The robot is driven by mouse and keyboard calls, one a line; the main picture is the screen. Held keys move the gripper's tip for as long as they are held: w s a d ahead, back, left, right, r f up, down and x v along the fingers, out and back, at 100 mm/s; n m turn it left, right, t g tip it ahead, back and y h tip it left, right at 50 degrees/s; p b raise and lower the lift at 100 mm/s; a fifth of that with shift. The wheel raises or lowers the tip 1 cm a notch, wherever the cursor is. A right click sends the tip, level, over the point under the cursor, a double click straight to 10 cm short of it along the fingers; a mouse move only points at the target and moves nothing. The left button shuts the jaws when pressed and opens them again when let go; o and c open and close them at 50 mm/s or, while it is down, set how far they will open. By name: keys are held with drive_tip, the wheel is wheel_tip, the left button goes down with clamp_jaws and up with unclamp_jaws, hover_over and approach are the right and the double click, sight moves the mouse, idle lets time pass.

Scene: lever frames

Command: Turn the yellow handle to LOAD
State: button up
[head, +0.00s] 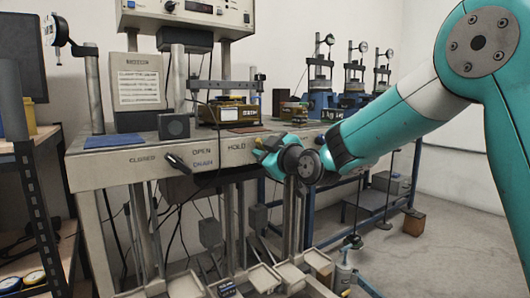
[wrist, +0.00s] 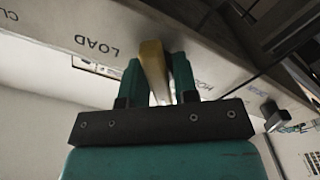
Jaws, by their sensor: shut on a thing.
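The yellow handle (wrist: 152,66) stands between the two teal fingers of my gripper (wrist: 157,80) in the wrist view, and the fingers are shut on it. The panel behind it carries the word LOAD (wrist: 98,45) to its left and a partly seen word, apparently HOLD (wrist: 201,86), to its right. The handle lies between these two words. In the head view my gripper (head: 264,149) is at the front panel of the bench, just right of HOLD (head: 237,146). There my gripper and arm hide most of the handle and the LOAD mark.
A black handle (head: 178,163) sits left on the same panel (head: 105,170), near CLOSED, OPEN and DRAIN. It seems to show at the right in the wrist view (wrist: 273,115). Trays (head: 265,277) and posts stand below. A dark shelf rack (head: 35,200) is at the left.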

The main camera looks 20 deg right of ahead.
drive_tip(key=m, duration=0.8)
drive_tip(key=shift+m, duration=0.4)
drive_tip(key=m+p, duration=0.1)
drive_tip(key=m, duration=0.3)
drive_tip(key=shift+m+p, duration=0.75)
drive_tip(key=shift+m, duration=1.05)
drive_tip(key=o, duration=0.7)
drive_tip(key=shift+s, duration=0.1)
